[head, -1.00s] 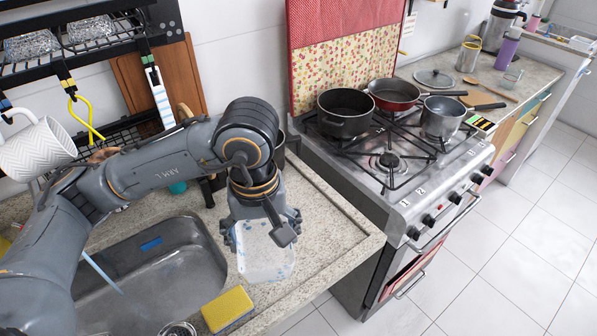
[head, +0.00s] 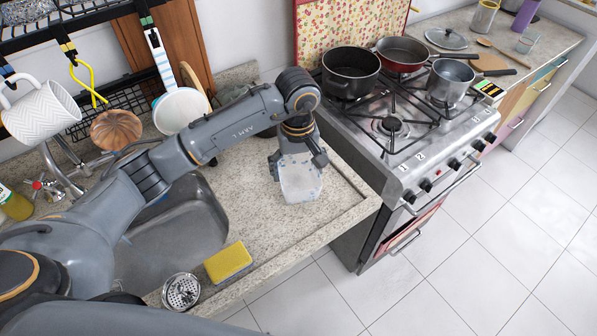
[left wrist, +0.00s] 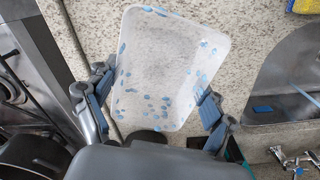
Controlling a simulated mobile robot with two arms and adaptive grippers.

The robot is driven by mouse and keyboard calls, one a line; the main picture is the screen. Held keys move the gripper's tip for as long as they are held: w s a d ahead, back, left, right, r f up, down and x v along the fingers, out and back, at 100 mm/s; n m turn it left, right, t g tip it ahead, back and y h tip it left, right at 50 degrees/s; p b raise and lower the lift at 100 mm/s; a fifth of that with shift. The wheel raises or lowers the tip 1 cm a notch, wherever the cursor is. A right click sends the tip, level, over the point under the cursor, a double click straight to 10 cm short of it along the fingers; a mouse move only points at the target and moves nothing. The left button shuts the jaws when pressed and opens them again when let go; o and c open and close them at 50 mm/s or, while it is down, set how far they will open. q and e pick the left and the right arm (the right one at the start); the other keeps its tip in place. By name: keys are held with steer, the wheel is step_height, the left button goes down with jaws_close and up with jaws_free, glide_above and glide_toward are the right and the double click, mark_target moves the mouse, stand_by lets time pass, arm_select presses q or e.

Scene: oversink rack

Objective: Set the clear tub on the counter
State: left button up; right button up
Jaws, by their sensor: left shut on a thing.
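The clear tub (head: 301,181) is a see-through box with blue specks, over the counter (head: 262,216) between sink and stove in the head view. My left gripper (head: 298,160) is shut on the tub from above. In the left wrist view the tub (left wrist: 168,68) sits between the two fingers (left wrist: 152,108), which touch its sides. Whether its base touches the counter I cannot tell. My right gripper is not in view.
The sink (head: 178,232) lies left of the tub, with a yellow sponge (head: 228,262) and a metal strainer (head: 181,291) at its front. The stove (head: 400,130) with pots stands to the right. A rack with a hanging patterned mug (head: 42,112) is at upper left. Counter around the tub is clear.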

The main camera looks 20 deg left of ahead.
mark_target(298, 178)
arm_select(q)
steer(key=shift+w+f, duration=0.25)
steer(key=shift+f, duration=0.05)
step_height(298, 178, down, 3)
steer(key=shift+w+p, duration=0.1)
steer(key=shift+p, duration=1)
steer(key=shift+f, duration=0.15)
steer(key=shift+f, duration=0.1)
steer(key=shift+f+b, duration=0.15)
steer(key=shift+b, duration=0.2)
steer(key=o, duration=1)
steer(key=shift+c, duration=0.2)
steer(key=shift+o, duration=0.3)
